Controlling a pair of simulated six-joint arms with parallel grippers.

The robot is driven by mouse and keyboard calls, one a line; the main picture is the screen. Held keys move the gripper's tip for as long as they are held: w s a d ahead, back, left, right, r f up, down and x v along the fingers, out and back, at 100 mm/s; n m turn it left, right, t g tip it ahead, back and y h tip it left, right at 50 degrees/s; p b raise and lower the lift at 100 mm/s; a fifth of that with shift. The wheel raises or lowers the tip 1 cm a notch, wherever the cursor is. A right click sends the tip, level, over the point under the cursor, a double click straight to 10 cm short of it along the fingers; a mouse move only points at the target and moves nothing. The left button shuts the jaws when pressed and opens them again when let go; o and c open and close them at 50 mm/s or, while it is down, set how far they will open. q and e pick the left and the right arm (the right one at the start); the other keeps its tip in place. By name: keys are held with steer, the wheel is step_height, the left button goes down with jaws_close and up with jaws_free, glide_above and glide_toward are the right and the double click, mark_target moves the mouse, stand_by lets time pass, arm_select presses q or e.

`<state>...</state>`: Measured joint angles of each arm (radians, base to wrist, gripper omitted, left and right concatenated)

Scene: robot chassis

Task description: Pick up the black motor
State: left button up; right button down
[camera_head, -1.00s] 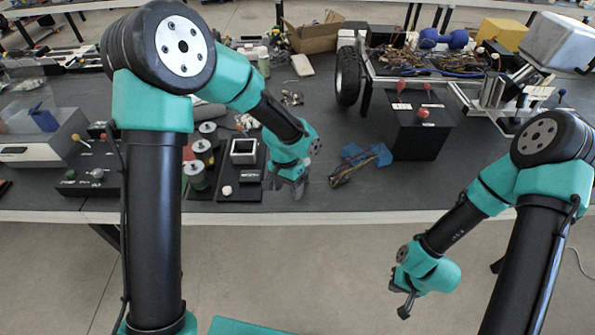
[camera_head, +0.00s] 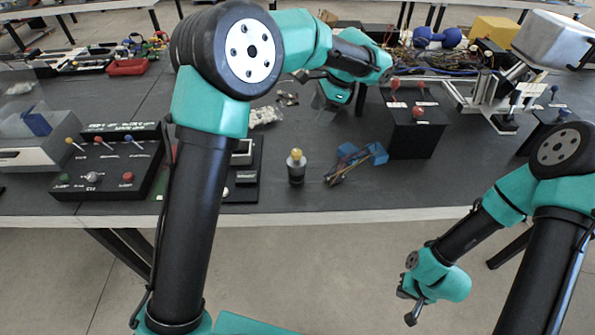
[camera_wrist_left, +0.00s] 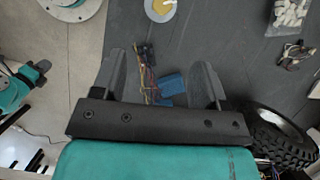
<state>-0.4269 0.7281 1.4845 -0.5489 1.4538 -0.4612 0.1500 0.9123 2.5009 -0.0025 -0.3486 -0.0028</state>
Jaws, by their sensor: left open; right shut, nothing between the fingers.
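A small dark cylinder (camera_head: 296,172) with a yellow top stands upright on the dark table, right of my left upper arm. It may be the black motor; I cannot be sure. Its yellow top (camera_wrist_left: 160,8) shows at the top edge of the left wrist view. My left gripper (camera_head: 340,98) is open and empty over the table, behind and right of the cylinder. Its fingers (camera_wrist_left: 160,66) are spread in the left wrist view, with a blue item and wires (camera_wrist_left: 165,88) seen between them. My right gripper (camera_head: 410,307) is shut and empty, in front of the table.
The blue item with wires (camera_head: 362,158) lies right of the cylinder. A black box with red knobs (camera_head: 415,125) stands further right. A control panel (camera_head: 107,165) sits at the left. A black tyre (camera_wrist_left: 268,135) is beside my left gripper in the wrist view.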

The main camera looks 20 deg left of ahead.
mark_target(298, 151)
arm_select(q)
steer(key=x, duration=1.2)
steer(key=shift+f, duration=0.1)
steer(key=shift+f, duration=0.1)
steer(key=shift+x, duration=2.5)
steer(key=shift+w+a, duration=0.1)
steer(key=shift+w, duration=0.05)
steer(key=shift+c, duration=0.2)
jaws_close()
